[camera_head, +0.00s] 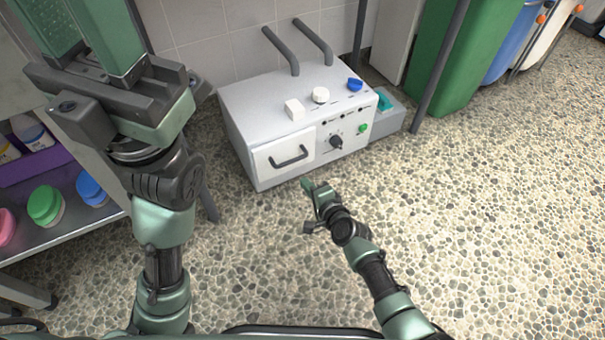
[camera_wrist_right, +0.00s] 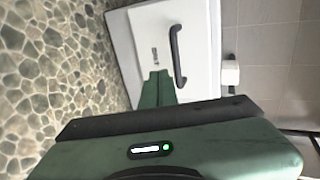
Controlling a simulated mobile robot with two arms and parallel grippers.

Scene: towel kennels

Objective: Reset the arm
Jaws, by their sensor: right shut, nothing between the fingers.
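My right gripper (camera_head: 308,185) is shut and empty, low in front of the white machine (camera_head: 240,105). In the right wrist view its green fingers (camera_wrist_right: 157,88) lie together, pointing toward the machine's white front panel (camera_wrist_right: 190,60) with its dark handle (camera_wrist_right: 178,55). Whether they touch the panel cannot be told, but no object is between them. My left gripper (camera_head: 85,30) is raised large at the upper left, its fingers apart with a perforated inner pad showing. Its fingertips are cut off by the frame's top edge.
A shelf (camera_head: 75,222) with coloured-lidded jars stands at the left. A green bin (camera_head: 465,50) stands at the back right. The pebbled floor (camera_head: 500,200) at the right is clear.

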